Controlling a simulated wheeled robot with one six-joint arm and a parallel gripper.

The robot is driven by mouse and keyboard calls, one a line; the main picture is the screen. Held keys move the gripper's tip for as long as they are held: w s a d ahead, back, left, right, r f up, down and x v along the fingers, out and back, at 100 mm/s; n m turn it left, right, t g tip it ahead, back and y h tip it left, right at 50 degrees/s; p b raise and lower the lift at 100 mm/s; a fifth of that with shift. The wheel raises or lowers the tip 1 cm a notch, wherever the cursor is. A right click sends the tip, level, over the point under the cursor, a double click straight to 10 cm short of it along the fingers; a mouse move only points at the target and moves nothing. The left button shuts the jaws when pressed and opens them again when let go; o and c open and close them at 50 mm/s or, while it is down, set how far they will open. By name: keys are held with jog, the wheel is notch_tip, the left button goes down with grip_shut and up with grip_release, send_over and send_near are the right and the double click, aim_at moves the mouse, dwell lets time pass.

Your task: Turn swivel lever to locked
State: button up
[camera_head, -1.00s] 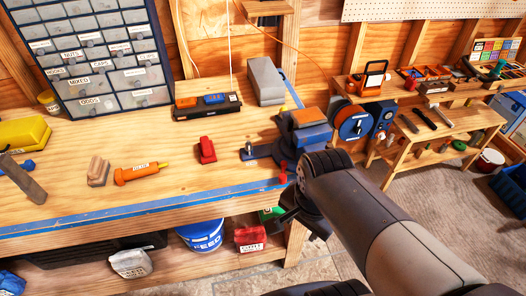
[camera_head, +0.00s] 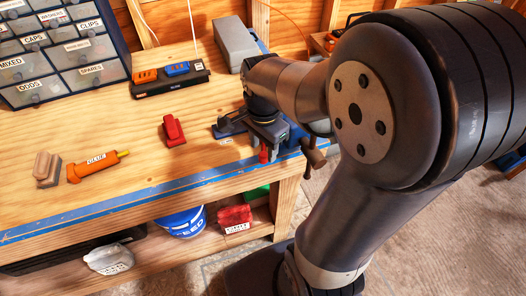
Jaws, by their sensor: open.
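The bench vise (camera_head: 297,135) is at the bench's front right corner, mostly hidden behind my arm. Its base has a blue-grey part (camera_head: 228,127) that reaches left over the bench top. A small red-tipped piece (camera_head: 264,156), which may be the swivel lever, shows at the front edge just below my gripper. My gripper (camera_head: 267,143) points down beside the vise, open. I cannot tell whether its fingers touch the lever. The lever's setting is not readable.
A red object (camera_head: 173,131) stands on the bench left of the vise. An orange tool (camera_head: 98,166), a wooden block (camera_head: 47,169), a black tray (camera_head: 170,81) and a grey box (camera_head: 236,43) are also on it. The vise's brown handle (camera_head: 313,154) sticks out right of my gripper.

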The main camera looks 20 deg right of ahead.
aim_at(263, 154)
jog(key=shift+f, duration=1.7)
grip_shut()
